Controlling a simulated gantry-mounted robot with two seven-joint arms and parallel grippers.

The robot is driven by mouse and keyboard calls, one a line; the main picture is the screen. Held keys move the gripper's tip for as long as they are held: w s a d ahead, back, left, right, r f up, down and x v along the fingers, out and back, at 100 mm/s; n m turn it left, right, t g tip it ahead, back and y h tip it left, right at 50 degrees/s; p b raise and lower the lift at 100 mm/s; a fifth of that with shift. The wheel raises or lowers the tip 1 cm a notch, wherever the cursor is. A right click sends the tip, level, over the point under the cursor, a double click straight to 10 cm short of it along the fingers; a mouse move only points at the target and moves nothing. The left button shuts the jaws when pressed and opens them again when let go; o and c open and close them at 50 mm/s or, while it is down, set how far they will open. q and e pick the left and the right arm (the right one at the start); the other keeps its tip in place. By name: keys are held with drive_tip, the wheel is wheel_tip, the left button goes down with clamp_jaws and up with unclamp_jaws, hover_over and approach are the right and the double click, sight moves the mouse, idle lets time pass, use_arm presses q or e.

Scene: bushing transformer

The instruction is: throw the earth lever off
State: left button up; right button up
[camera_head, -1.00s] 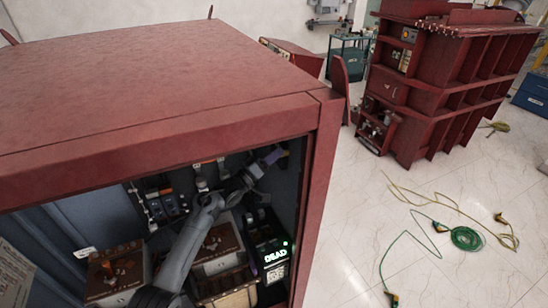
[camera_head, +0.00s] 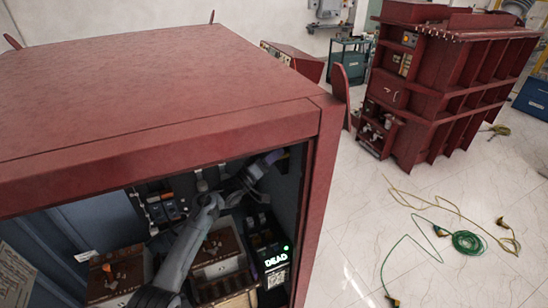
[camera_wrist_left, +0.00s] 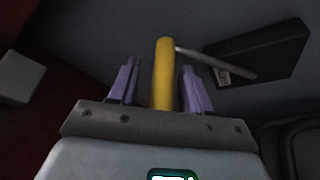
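A yellow handle (camera_wrist_left: 163,75), which looks like the earth lever, stands upright in the left wrist view. A grey rod (camera_wrist_left: 215,62) runs from behind its top toward a dark box. My left gripper (camera_wrist_left: 160,85) has its purple fingers on either side of the handle, with visible gaps, so it is open around it. In the head view my left gripper (camera_head: 277,156) is inside the red cabinet (camera_head: 165,85), high up near the right-hand post. The lever itself is hidden there. My right gripper is not in view.
A lit "DEAD" display (camera_head: 276,257) is below my gripper. Switches (camera_head: 162,207) and brown-topped boxes (camera_head: 116,274) crowd the cabinet's inside. The dark box (camera_wrist_left: 262,55) is close right of the handle. Green (camera_head: 467,242) and yellow cables lie on the floor outside.

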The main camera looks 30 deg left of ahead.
use_arm(q)
drive_tip(key=shift+f, duration=0.1)
drive_tip(key=shift+s+a+f, duration=0.15)
drive_tip(key=shift+s+f, duration=0.1)
drive_tip(key=shift+s, duration=0.3)
drive_tip(key=b+v, duration=0.2)
drive_tip(key=v, duration=0.7)
drive_tip(key=shift+s, duration=0.35)
drive_tip(key=shift+a, duration=0.1)
